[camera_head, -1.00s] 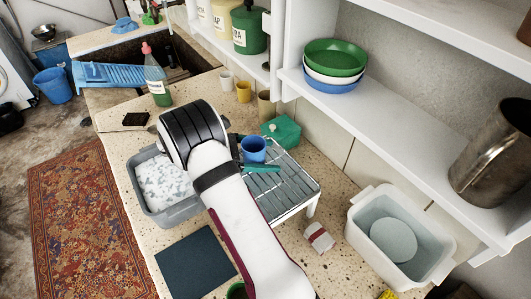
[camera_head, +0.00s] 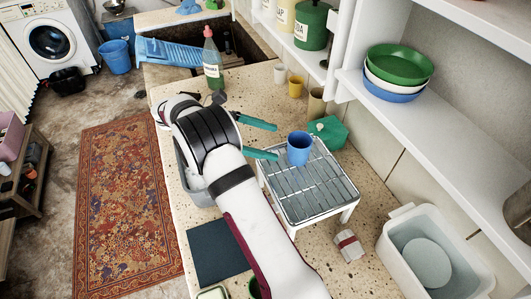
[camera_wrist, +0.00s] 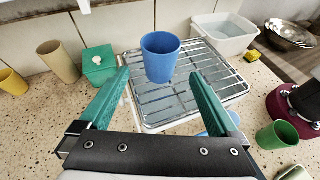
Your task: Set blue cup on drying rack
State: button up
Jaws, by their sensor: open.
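The blue cup (camera_head: 299,148) stands upright on the drying rack (camera_head: 312,187), near its back edge. In the wrist view the cup (camera_wrist: 160,57) shows on the slats of the rack (camera_wrist: 207,82), just beyond my fingertips. My gripper (camera_head: 276,141) is open and empty, with its teal fingers to the left of the cup. In the wrist view my gripper's fingers (camera_wrist: 160,76) are spread wide, with a gap between them and the cup. Part of the rack is hidden behind the right finger.
A green box (camera_head: 328,132) stands close behind the rack. A yellow cup (camera_head: 296,86), a white cup and a tan cup stand near the wall. A soap bottle (camera_head: 212,65) is by the sink.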

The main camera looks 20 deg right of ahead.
jog(key=s+r+m+y, duration=0.5)
jog(key=s, duration=0.4)
jog(key=s+a+f+m+t+y, duration=0.1)
jog(key=s+a+m+y, duration=0.3)
jog(key=s, duration=0.6)
jog(key=s+a+f+m+t+y, duration=0.1)
jog(key=s+a+m+t+y, duration=0.2)
jog(key=s+a+m+y, duration=0.2)
jog(key=s+a+m, duration=0.3)
jog(key=s+m, duration=0.1)
jog(key=s, duration=0.1)
jog(key=shift+a+m+t, duration=0.25)
jog(key=shift+m+t, duration=0.05)
jog(key=shift+t, duration=0.1)
jog(key=shift+o, duration=0.2)
notch_tip(320, 180, up, 12)
jog(key=w+n+h, duration=0.1)
jog(key=w+n, duration=0.1)
jog(key=n, duration=0.3)
jog(key=shift+w+d, duration=0.25)
jog(key=shift+d, duration=0.1)
notch_tip(320, 180, down, 9)
jog(key=shift+f+n, duration=0.15)
jog(key=shift+n, duration=0.15)
